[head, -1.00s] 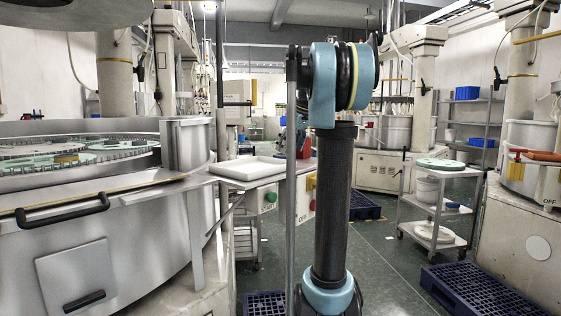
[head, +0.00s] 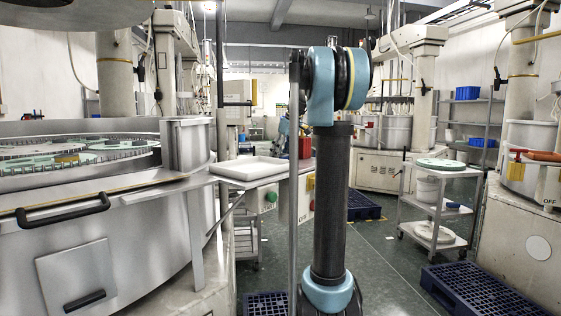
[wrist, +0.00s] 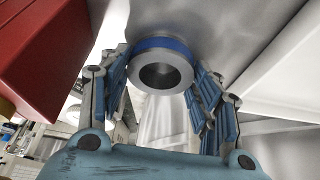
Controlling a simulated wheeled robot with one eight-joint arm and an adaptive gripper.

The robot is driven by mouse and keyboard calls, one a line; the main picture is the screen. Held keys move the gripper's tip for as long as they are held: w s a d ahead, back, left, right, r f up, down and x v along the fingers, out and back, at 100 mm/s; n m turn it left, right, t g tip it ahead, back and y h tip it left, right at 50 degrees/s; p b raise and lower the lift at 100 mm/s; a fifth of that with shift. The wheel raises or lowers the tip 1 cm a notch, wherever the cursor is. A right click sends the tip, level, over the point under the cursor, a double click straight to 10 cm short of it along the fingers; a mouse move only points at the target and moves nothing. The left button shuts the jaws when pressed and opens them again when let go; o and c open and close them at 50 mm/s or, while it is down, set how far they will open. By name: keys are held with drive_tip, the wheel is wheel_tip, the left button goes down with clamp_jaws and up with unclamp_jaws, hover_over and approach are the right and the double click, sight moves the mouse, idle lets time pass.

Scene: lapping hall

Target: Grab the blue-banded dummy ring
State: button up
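The blue-banded dummy ring (wrist: 162,70) shows in the wrist view as a grey metal ring with a dark hole and a blue band around its far part. It is at a grey metal surface, between the two fingers of my gripper (wrist: 161,62). The fingers stand apart, one on each side of the ring and close to its edges. I cannot tell whether they touch it. In the head view the ring is not visible, and my gripper is hidden behind my own arm.
A red block (wrist: 45,45) is close on the left in the wrist view. A white tray (head: 248,168) lies on the metal shelf beside the large lapping machine (head: 105,205).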

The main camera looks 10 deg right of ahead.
drive_tip(key=c, duration=0.3)
drive_tip(key=shift+c, duration=0.2)
